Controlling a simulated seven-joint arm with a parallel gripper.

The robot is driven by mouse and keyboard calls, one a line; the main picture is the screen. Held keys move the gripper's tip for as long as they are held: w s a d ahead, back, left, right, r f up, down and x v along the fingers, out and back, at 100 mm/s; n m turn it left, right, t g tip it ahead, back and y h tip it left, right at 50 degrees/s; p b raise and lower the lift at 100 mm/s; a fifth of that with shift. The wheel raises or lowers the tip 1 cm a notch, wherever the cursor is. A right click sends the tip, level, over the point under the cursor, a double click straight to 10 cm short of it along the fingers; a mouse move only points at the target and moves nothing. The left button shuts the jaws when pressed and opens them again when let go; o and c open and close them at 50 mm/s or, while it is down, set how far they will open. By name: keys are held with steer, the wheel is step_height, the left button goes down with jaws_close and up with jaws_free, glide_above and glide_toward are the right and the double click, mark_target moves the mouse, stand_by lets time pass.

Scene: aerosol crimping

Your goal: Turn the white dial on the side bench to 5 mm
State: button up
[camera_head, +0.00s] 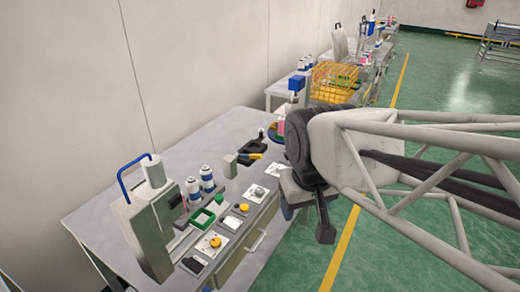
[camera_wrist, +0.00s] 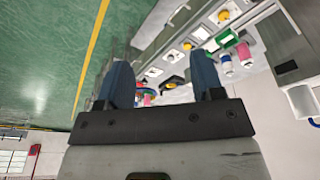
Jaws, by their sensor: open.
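A small pale round dial (camera_head: 258,190) sits on a white card near the front edge of the grey bench (camera_head: 120,178). I cannot read its scale or setting. What looks like the same dial (camera_wrist: 187,46) shows very small in the wrist view. My gripper (camera_head: 287,211) hangs beside the bench's front edge, to the right of the dial and apart from it. In the wrist view my gripper (camera_wrist: 161,80) has its two blue fingers wide apart, with nothing between them.
A yellow knob (camera_head: 215,241), a green tray (camera_head: 202,218), blue-and-white cans (camera_head: 206,177) and a grey press with a blue handle (camera_head: 146,225) stand left of the dial. A yellow-handled black tool (camera_head: 249,156) lies behind. Green floor (camera_head: 440,95) is open at right.

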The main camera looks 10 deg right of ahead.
steer(key=w+d+r+n+g, duration=0.1)
steer(key=w+d+n, duration=0.1)
steer(key=w, duration=1.2)
steer(key=n+g+h, duration=0.3)
steer(key=n+g, duration=0.2)
steer(key=n, duration=0.2)
glide_above(279, 166)
steer(key=w+a, duration=0.2)
step_height(279, 166, down, 24)
steer(key=shift+w+a+f, duration=0.1)
steer(key=shift+w+a, duration=0.05)
steer(key=shift+a, duration=0.1)
steer(key=shift+x, duration=3.9)
steer(key=shift+w, duration=0.1)
steer(key=shift+c, duration=0.4)
